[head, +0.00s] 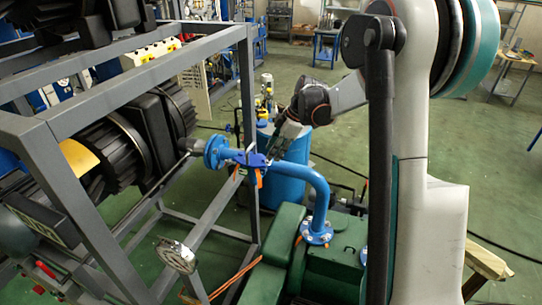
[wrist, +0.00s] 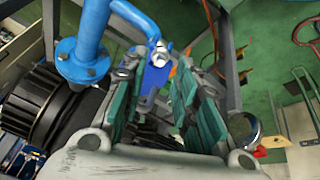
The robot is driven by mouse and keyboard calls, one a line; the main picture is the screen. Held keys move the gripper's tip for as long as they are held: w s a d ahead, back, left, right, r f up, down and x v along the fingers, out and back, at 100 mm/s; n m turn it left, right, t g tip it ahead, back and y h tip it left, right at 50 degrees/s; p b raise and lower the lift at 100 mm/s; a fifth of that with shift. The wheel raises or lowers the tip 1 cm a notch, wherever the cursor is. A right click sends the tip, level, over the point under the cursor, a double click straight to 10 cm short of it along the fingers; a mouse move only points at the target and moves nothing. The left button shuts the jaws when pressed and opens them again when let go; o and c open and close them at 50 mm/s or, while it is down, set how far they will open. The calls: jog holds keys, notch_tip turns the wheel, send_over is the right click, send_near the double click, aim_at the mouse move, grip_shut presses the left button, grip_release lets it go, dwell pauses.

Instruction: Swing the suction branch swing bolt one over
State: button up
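The blue suction branch (head: 318,190) runs from a flange (head: 215,152) at the frame to a flange on the green housing. A blue clamp (head: 254,160) with orange parts sits on its horizontal run. In the wrist view, the pipe (wrist: 90,30) shows at upper left, and the blue clamp (wrist: 155,76) carries a silver bolt with a nut (wrist: 160,48). My gripper (head: 279,149) is close to the clamp from the upper right. In the wrist view, its green-padded fingers (wrist: 158,88) are apart, with the clamp visible between them. I cannot tell whether they touch it.
A grey metal frame (head: 130,42) holds black ribbed machinery at left. The green housing (head: 335,262) lies below the pipe. A blue drum (head: 290,182) stands behind the pipe. Open green floor (head: 440,135) is at right, with a dark hose across it.

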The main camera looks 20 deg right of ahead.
aim_at(266, 160)
jog(key=shift+x, duration=2)
jog(key=shift+r, duration=0.1)
jog(key=shift+c, duration=0.6)
grip_shut()
jog(key=shift+w+a+r+g+h+b, duration=0.1)
jog(key=shift+w+a+g+h+b, duration=0.3)
jog(key=shift+w+a+g+h, duration=0.4)
jog(key=shift+w+a+r+g+h+b, duration=0.15)
jog(key=shift+g+h+b, duration=0.1)
jog(key=shift+g+h, duration=0.2)
jog(key=shift+w+a+r+g+h+b, duration=0.1)
jog(key=shift+g+h+b, duration=0.1)
jog(key=shift+g+h, duration=0.25)
